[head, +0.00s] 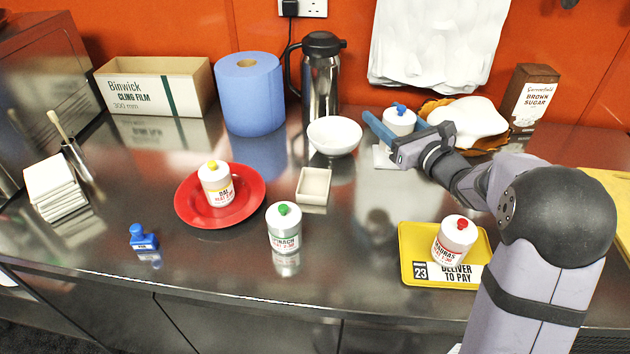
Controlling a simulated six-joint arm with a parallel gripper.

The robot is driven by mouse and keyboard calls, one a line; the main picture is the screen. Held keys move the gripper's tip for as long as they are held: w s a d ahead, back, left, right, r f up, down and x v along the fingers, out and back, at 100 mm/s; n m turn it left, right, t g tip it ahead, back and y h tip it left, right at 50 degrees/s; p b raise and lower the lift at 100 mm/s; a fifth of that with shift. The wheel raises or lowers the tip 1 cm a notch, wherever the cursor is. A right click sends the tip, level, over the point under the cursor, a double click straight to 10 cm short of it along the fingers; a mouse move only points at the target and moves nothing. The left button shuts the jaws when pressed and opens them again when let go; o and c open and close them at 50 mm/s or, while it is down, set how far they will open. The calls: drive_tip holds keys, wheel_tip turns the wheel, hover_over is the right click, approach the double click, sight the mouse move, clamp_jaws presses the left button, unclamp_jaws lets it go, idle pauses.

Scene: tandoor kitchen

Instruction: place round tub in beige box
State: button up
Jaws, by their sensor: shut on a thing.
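A round white tub (399,122) with a blue knob on its lid is at the back right of the counter. My gripper (393,128) is shut on it, with a blue finger showing along its left side. The arm partly hides the tub's lower part, and I cannot tell whether it touches the counter. An open-topped beige box (188,80), with a white "Binwick Cling Film" front, stands at the back left. A small square cream dish (313,187) sits mid-counter, empty.
Similar tubs stand on a red plate (250,203), on the bare counter (284,229), and on a yellow tray (415,273). A blue paper roll (249,94), black-topped flask (320,75) and white bowl (334,136) stand between my gripper and the cling film box.

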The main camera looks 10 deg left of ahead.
drive_tip(key=s+a+r+n+g+y, duration=0.1)
drive_tip(key=s+a+n+g+y, duration=0.15)
drive_tip(key=a, duration=0.65)
drive_tip(key=s+a+n+g+y, duration=0.2)
drive_tip(key=s+a+g+y, duration=0.1)
drive_tip(key=a, duration=0.7)
drive_tip(key=shift+h, duration=0.25)
drive_tip(key=shift+w+f+p, duration=0.15)
drive_tip(key=shift+f+p, duration=0.1)
drive_tip(key=shift+f, duration=2.25)
drive_tip(key=shift+w+f+p, duration=0.1)
drive_tip(key=shift+f+p, duration=0.1)
drive_tip(key=shift+f, duration=2.3)
drive_tip(key=shift+f, duration=0.1)
drive_tip(key=o, duration=1.2)
drive_tip(key=shift+o, duration=0.2)
drive_tip(key=shift+d, duration=0.1)
